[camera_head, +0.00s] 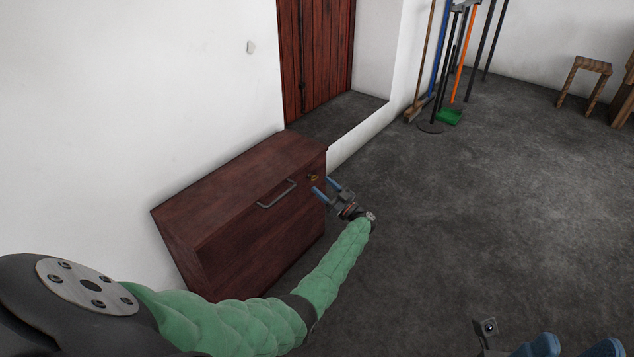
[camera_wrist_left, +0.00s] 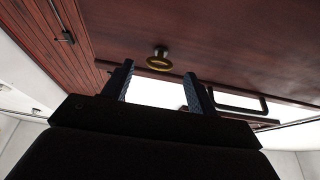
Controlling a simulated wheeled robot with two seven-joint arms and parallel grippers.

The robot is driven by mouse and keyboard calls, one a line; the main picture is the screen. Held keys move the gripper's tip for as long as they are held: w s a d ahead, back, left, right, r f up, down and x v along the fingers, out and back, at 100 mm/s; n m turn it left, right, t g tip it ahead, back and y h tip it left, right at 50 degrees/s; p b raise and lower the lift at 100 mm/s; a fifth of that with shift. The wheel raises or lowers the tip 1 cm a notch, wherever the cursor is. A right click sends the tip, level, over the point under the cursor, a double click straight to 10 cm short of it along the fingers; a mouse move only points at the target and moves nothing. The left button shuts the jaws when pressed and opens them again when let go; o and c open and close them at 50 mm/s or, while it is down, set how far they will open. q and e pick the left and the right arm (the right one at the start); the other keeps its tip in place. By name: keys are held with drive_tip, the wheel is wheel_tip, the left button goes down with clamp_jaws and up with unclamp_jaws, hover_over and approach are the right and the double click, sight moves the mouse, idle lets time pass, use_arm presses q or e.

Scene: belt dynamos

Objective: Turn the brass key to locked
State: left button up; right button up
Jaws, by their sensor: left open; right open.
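The brass key (camera_head: 313,177) sits in the front of a dark red wooden chest, near its right end. In the left wrist view the key (camera_wrist_left: 159,63) shows as a brass ring on a short stem, just beyond and between my fingertips. My left gripper (camera_head: 325,189) is open, close in front of the key and apart from it. Its two fingers also show in the left wrist view (camera_wrist_left: 160,80), with nothing between them. My right gripper (camera_head: 575,345) is open and empty at the bottom right edge, partly cut off.
The chest (camera_head: 240,195) stands against the white wall and has a metal handle (camera_head: 277,194) left of the key. A red wooden door (camera_head: 316,50) is behind it. Brooms (camera_head: 425,60) and a stool (camera_head: 585,80) stand far back. The floor at right is clear.

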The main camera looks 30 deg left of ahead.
sight(313, 177)
use_arm(q)
drive_tip(key=shift+x, duration=1.9)
drive_tip(key=shift+c, duration=0.2)
drive_tip(key=shift+w, duration=0.1)
drive_tip(key=c, duration=0.9)
